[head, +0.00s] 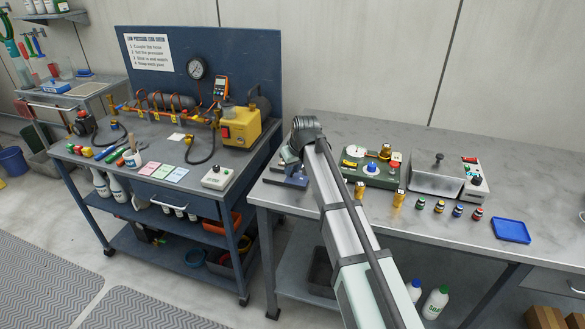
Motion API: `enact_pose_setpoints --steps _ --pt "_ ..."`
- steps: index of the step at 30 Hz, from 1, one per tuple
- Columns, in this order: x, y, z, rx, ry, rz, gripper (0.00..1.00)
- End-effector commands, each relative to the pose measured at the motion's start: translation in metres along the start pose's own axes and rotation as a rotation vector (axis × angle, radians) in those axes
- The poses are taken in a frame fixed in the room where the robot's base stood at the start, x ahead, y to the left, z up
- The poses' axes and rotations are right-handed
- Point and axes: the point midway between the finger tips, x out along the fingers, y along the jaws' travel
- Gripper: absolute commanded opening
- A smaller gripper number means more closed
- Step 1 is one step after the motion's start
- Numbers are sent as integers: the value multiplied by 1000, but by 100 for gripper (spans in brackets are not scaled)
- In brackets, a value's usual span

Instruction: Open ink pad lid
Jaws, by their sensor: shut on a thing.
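My gripper (289,162) is at the left end of the right-hand steel table, under the bent end of my arm. It points down at a small dark blue item, which looks like the ink pad (284,181), near the table's left edge. My gripper is shut on what appears to be the ink pad's lid. The fingertips, the lid and part of the pad are small and partly hidden by my arm, so how far the lid is tilted cannot be told.
Right of my arm on the steel table (330,125) are a green device (372,176), brass fittings (398,198), a metal box (437,176), several small bottles (457,210) and a blue tray (511,230). A workbench with a yellow pump (241,127) stands left.

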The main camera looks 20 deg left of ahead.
Motion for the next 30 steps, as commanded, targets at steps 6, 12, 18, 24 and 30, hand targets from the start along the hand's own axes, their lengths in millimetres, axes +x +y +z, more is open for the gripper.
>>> enact_pose_setpoints --steps 6,12,18,24,30 --pt "0 -1 0 0 -1 -1 0" --pt "6 -14 -14 -3 -2 -2 0" --pt "17 -42 -41 -3 -4 -3 0" --pt "20 -51 -47 -1 -4 -1 0" --pt "20 -51 -47 0 -3 0 25"
